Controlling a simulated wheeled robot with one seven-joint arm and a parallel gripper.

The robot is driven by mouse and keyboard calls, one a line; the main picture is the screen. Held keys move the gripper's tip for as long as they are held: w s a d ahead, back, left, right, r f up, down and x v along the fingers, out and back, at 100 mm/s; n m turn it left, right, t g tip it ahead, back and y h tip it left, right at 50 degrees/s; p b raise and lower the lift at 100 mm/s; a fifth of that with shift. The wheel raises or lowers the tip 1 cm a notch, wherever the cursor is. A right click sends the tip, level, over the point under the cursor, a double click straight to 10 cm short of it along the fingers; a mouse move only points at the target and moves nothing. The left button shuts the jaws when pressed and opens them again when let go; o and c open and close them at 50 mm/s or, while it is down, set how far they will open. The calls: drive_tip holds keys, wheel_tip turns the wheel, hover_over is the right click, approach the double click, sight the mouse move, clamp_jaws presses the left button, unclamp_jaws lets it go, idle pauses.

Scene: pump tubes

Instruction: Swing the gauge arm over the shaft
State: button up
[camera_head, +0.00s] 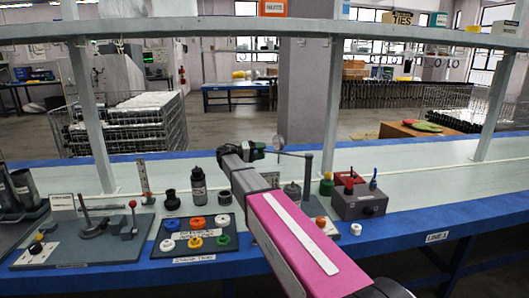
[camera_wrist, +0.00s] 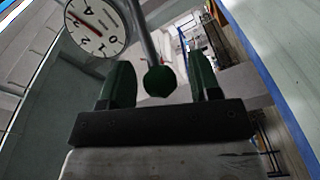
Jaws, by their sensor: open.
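The gauge arm (camera_head: 293,154) is a thin rod running left from an upright grey post (camera_head: 307,172), with a round dial gauge (camera_head: 279,142) at its free end. In the wrist view the white dial (camera_wrist: 97,25) shows large at the upper left. A green ball knob (camera_wrist: 159,81) on a metal rod lies between my fingers, with gaps on both sides. My gripper (camera_head: 259,149) is open, beside the gauge; its green fingers also show in the wrist view (camera_wrist: 161,78). A grey part (camera_head: 292,189), possibly the shaft, stands below the rod. My arm hides much of the station's base.
To the left are a tray of coloured rings (camera_head: 195,236), a black bottle (camera_head: 198,186) and a lever fixture (camera_head: 95,225). A shelf post (camera_head: 331,110) rises behind the gauge.

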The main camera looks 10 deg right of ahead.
drive_tip(key=shift+d, duration=0.95)
